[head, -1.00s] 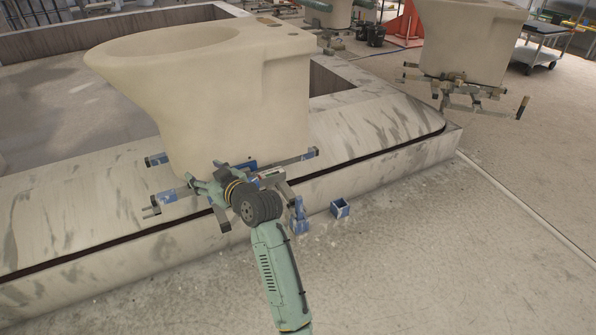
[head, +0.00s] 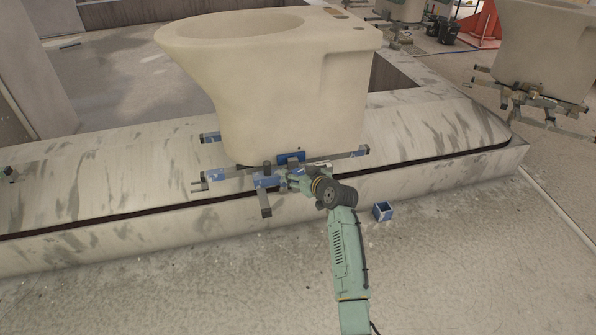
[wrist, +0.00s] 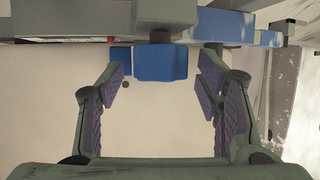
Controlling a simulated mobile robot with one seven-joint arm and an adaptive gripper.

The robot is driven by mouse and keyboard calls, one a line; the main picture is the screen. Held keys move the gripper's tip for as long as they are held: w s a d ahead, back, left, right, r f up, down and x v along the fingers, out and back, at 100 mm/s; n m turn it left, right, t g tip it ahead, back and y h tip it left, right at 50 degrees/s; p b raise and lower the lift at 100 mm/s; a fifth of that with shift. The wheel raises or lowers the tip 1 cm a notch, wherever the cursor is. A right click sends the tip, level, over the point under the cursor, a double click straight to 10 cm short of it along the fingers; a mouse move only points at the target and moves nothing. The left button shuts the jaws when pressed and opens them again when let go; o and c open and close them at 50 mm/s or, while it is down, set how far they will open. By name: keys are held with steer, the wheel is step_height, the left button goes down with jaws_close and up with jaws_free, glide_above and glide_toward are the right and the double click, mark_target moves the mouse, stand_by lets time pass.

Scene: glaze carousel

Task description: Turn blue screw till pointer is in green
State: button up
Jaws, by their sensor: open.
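A blue block-like head (wrist: 160,62), which may be the blue screw, hangs from the carrier at the top middle of the wrist view. My gripper (wrist: 165,85) is open, with purple pads on either side of the head and apart from it. In the head view my gripper (head: 291,181) is at the front of the blue-and-grey carrier (head: 345,155) under a beige toilet bowl (head: 285,90). My own wrist partly hides that spot. I cannot make out a pointer or a green zone in either view.
The carrier stands on a pale, stained carousel track (head: 140,165) with a dark slot.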

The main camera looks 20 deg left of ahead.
steer(key=shift+w+a+f, duration=0.2)
steer(key=shift+w+a, duration=0.1)
steer(key=c, duration=1.2)
steer(key=shift+r+p, duration=0.1)
steer(key=shift+p, duration=0.35)
